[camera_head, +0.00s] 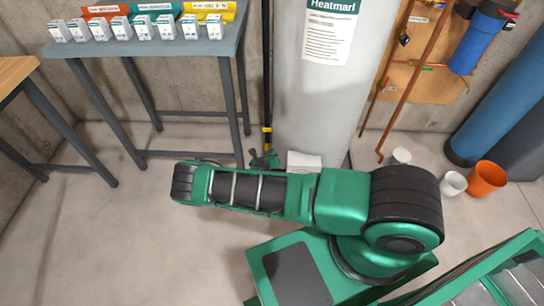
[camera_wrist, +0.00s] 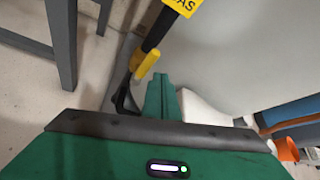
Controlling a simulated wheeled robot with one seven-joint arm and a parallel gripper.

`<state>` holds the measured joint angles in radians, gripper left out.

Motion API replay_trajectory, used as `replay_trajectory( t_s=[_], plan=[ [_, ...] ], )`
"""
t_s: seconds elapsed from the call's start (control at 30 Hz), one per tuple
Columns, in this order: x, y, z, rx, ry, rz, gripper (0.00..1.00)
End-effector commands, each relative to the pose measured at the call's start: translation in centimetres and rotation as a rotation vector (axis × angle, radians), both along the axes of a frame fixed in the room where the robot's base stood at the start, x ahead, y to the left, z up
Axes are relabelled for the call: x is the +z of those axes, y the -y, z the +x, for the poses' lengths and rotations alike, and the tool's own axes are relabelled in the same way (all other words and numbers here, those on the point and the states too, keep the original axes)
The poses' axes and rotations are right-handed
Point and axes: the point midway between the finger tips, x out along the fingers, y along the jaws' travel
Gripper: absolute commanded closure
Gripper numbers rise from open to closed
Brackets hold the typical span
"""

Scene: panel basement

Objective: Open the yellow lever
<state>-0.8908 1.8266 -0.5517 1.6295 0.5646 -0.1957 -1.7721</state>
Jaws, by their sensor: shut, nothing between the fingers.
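The yellow lever (camera_wrist: 147,64) shows in the wrist view, on a black pipe (camera_wrist: 163,25) that rises past a yellow GAS label (camera_wrist: 184,5). The lever lies along the pipe, slanting up and to the right. My gripper (camera_wrist: 162,82) is shut and empty, its green fingers just below and right of the lever in the picture. A small gap shows between them; I cannot tell the depth. In the head view, my gripper (camera_head: 264,160) is low beside the foot of the black pipe (camera_head: 267,95).
A grey tank (camera_head: 315,95) stands right of the pipe. A grey-topped table (camera_head: 150,47) with small boxes stands left, its legs close to my gripper. Orange (camera_head: 486,179) and white (camera_head: 452,184) buckets are on the floor at right. The floor (camera_head: 90,230) at front left is clear.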

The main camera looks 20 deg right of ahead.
Motion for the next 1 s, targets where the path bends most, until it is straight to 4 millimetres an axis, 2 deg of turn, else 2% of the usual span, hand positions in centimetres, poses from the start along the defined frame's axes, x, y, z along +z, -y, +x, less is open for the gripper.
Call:
replay_trajectory(
  t_s=[0.07, 0.1, 0.2, 0.5, 0.7, 1.0],
  plan=[
    [0.0, 1.9, -0.9, -0.011, -0.005, -0.011, 1.00],
    [-0.1, 1.8, -1.3, -0.010, -0.006, -0.009, 1.00],
    [-0.1, -0.3, -2.6, -0.008, -0.006, -0.011, 1.00],
    [-0.1, -4.4, -5.8, -0.015, -0.006, -0.013, 1.00],
    [-0.1, -5.5, -6.7, -0.017, -0.007, -0.015, 1.00],
    [-0.1, -5.6, -6.9, -0.019, -0.007, -0.016, 1.00]
  ],
)
